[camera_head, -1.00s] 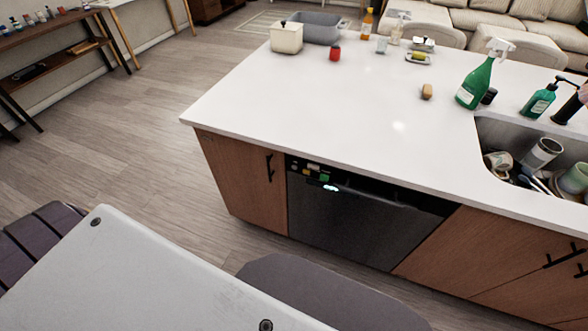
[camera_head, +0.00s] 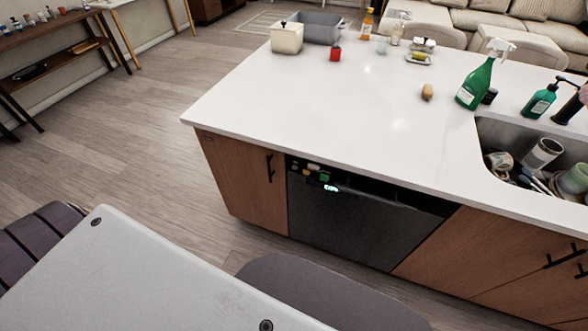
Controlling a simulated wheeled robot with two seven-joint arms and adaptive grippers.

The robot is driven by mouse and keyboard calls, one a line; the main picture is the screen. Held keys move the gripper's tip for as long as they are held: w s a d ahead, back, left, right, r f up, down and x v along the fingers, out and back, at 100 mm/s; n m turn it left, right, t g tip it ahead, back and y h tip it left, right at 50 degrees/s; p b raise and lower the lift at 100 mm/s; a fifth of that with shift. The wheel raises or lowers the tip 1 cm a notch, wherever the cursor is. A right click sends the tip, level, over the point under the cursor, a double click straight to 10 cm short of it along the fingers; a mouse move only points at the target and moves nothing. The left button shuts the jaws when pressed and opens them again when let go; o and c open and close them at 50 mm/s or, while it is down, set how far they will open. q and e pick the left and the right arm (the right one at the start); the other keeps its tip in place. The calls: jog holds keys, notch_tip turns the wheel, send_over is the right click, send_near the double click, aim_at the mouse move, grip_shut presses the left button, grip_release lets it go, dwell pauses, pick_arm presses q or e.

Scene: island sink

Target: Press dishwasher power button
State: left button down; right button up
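The dishwasher (camera_head: 350,228) is built into the front of the white-topped island, with its dark door shut. Small coloured buttons (camera_head: 314,170), green, yellow and red among them, sit at the left end of its top edge, under the countertop lip. A small lit white display (camera_head: 331,188) shows just below them. The marks on the buttons are too small to read, so I cannot tell which is power. Neither of my grippers is in view.
A light grey flat panel (camera_head: 150,275) and a dark rounded seat-like surface (camera_head: 325,290) fill the near foreground before the island. Wooden cabinets (camera_head: 238,185) flank the dishwasher. A sink with dishes (camera_head: 484,130) is at right. The floor at left (camera_head: 130,135) is clear.

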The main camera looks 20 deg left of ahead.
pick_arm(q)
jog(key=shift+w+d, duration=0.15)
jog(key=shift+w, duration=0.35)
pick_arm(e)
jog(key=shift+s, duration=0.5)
